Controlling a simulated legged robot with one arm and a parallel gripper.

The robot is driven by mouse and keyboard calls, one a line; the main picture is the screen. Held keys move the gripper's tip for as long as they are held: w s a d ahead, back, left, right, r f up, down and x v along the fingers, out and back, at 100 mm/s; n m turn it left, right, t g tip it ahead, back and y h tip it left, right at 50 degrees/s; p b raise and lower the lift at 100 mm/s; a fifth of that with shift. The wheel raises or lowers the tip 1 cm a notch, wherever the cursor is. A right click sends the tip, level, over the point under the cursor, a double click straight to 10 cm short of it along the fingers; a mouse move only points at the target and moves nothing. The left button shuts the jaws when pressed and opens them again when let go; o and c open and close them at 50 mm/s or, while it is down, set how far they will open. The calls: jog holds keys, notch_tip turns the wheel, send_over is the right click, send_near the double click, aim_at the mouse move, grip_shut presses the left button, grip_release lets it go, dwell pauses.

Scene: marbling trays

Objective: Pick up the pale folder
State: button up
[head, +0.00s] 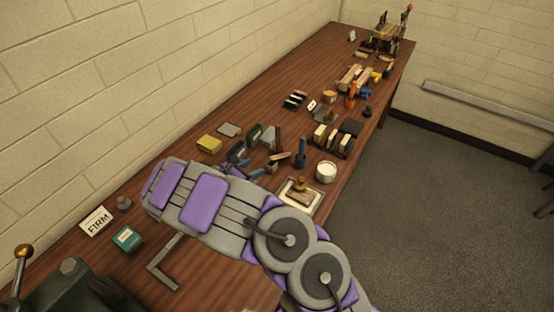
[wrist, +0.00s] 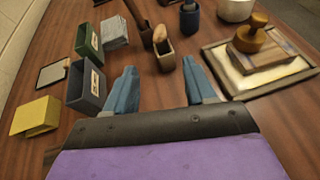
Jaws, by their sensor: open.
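My gripper (wrist: 159,68) is open and empty, its two blue fingers low over the table in the wrist view. Just beyond and between the fingertips stands a small wooden holder (wrist: 167,58) with a tan upright piece (wrist: 159,34) in it. This may be the pale folder, but I cannot tell for sure. A brown handle (wrist: 137,10) leans beside it. In the head view my arm covers part of the table, and a small tan piece (head: 281,156) shows just past the gripper.
Left of the fingers stand a grey box (wrist: 88,88), a green box (wrist: 88,42) and a yellow block (wrist: 36,116). To the right are a dark blue holder (wrist: 189,20), a white bowl (wrist: 236,8) and a framed tray (wrist: 222,82) with a wooden block.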

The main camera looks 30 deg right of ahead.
aim_at(271, 159)
jog(key=x, duration=0.2)
jog(key=b+x, duration=0.1)
jog(key=x, duration=0.5)
jog(key=shift+s+d+r, duration=0.15)
jog(key=shift+d+r, duration=0.15)
jog(key=shift+d, duration=0.1)
jog(key=shift+w+d+f+b, duration=0.1)
jog(key=shift+w+f+b, duration=0.05)
jog(key=shift+w+b, duration=0.15)
jog(key=shift+w+a, duration=0.15)
jog(key=shift+a, duration=0.3)
jog(key=shift+d, duration=0.85)
jog(key=shift+c, duration=1.1)
jog(key=shift+d, duration=0.25)
jog(key=c, duration=0.3)
jog(key=shift+a, duration=0.7)
grip_shut()
